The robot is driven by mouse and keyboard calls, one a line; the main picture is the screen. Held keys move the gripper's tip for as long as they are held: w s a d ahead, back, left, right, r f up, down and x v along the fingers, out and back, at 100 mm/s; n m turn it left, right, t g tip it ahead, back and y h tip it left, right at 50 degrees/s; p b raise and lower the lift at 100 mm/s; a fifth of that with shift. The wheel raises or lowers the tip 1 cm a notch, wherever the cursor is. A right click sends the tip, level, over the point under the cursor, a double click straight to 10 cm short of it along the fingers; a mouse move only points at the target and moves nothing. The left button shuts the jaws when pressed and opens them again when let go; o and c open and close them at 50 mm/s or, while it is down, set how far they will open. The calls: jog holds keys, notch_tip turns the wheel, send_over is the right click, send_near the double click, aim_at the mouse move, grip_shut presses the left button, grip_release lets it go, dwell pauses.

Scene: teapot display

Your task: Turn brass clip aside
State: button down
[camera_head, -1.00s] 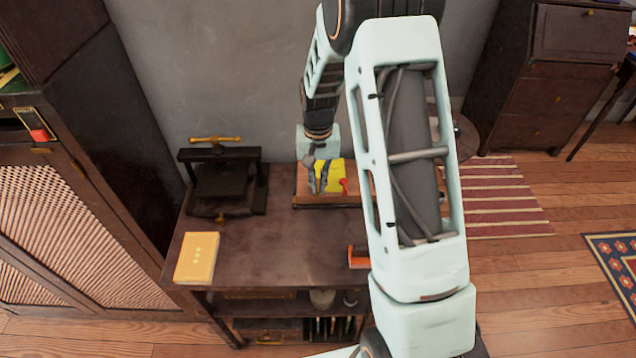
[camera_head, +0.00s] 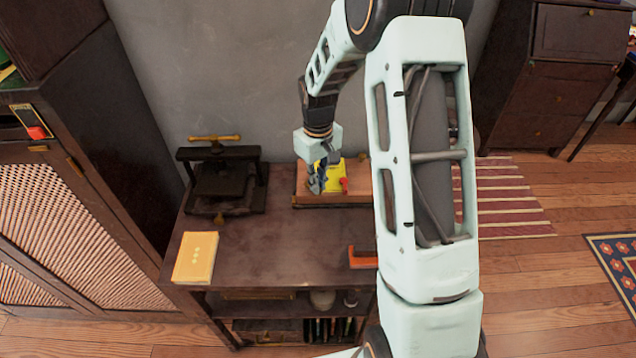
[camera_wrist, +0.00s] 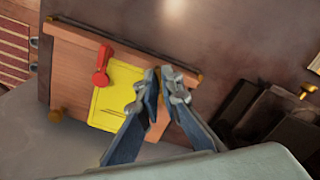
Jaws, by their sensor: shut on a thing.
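A wooden block (camera_head: 362,184) stands at the back of the dark table, with a yellow plate (camera_head: 338,170) and a red lever (camera_head: 343,186) on it. In the wrist view the yellow plate (camera_wrist: 115,96) and red lever (camera_wrist: 101,68) lie left of the fingers. My gripper (camera_head: 315,187) is over the block's left part, fingers pointing down. In the wrist view my gripper (camera_wrist: 160,80) has its fingertips brought together beside the yellow plate. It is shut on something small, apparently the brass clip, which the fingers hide.
A black press (camera_head: 220,180) with a brass handle stands left of the block. A yellow book (camera_head: 195,257) lies at the table's front left, and an orange-red piece (camera_head: 362,258) sits at the right. The table's middle (camera_head: 280,240) is clear.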

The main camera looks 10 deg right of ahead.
jog(key=n, duration=0.5)
jog(key=shift+r+n+p, duration=0.1)
jog(key=shift+n+p, duration=0.2)
jog(key=shift+p, duration=0.05)
jog(key=n+p, duration=0.1)
jog(key=n, duration=0.3)
jog(key=shift+n, duration=0.4)
jog(key=c, duration=2.1)
grip_release()
notch_tip(320, 180, up, 12)
jog(key=shift+f, duration=0.1)
